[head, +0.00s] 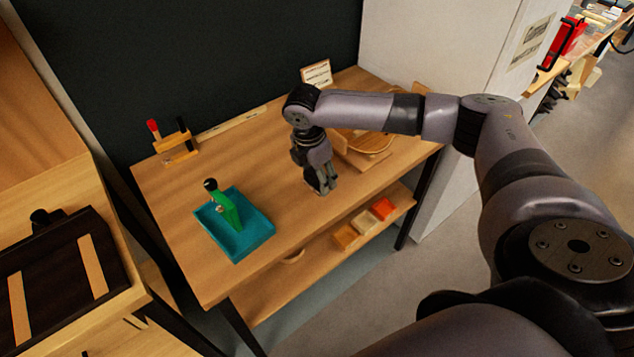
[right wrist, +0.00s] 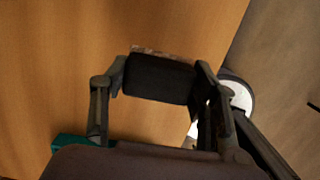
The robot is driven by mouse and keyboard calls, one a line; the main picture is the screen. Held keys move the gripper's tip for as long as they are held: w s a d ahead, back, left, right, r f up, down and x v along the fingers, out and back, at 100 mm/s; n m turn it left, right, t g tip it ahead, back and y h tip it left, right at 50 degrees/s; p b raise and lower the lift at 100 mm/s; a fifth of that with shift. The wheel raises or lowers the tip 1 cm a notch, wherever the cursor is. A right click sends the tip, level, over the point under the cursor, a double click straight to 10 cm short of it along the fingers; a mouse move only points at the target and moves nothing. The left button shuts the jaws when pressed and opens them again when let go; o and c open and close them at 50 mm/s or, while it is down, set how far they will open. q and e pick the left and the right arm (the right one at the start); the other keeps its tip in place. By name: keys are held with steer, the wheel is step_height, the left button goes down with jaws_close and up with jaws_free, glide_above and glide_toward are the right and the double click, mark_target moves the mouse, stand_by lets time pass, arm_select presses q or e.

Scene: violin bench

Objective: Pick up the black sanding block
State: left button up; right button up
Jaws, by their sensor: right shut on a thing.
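The black sanding block (right wrist: 158,78) sits between the fingers of my right gripper (right wrist: 160,82) in the right wrist view, with a mottled edge along its far side. The fingers are shut on it from both sides. In the head view my right gripper (head: 322,186) points down near the front edge of the wooden bench (head: 275,205), right of the teal tray. There the block cannot be told apart from the dark fingers. I cannot tell whether it touches the bench top. My left gripper is not in view.
The teal tray (head: 250,248) holds a green tool (head: 226,208). A small rack (head: 178,155) with red and black handles stands at the back left. A wooden piece (head: 372,143) lies behind my right gripper. Colored blocks (head: 363,221) lie on the lower shelf.

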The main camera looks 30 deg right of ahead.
step_height(320, 180, up, 17)
steer(key=shift+b, duration=0.3)
steer(key=shift+f, duration=0.1)
